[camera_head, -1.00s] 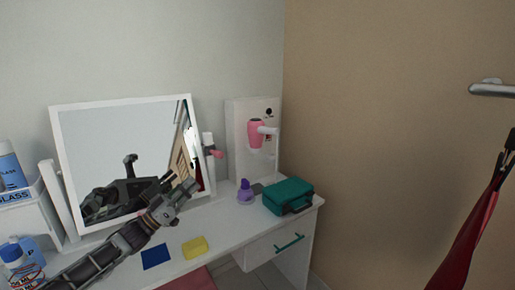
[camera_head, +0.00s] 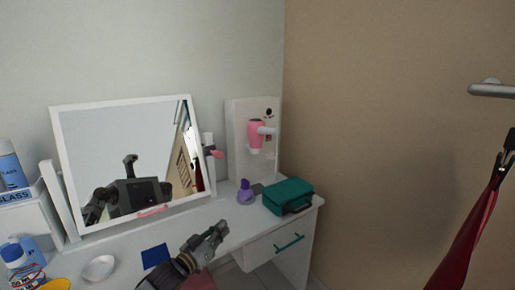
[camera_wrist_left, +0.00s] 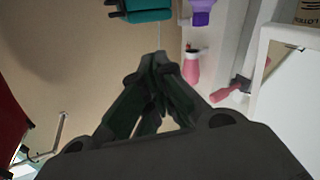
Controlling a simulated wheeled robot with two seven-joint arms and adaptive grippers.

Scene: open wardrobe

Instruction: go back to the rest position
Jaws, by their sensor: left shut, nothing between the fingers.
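My left gripper (camera_head: 221,229) is shut and empty. In the head view it is low in the middle, in front of the white dressing table (camera_head: 215,212), with its fingertips pointing up and right. In the left wrist view its closed fingers (camera_wrist_left: 156,60) meet at the centre with nothing between them. My right gripper is in neither view.
A tilted mirror (camera_head: 110,150) stands on the table. A purple bottle (camera_head: 245,192), teal case (camera_head: 288,193), pink hair dryer (camera_head: 256,134), blue cloth (camera_head: 156,256) and white dish (camera_head: 99,268) are nearby. A red garment (camera_head: 470,245) hangs at right.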

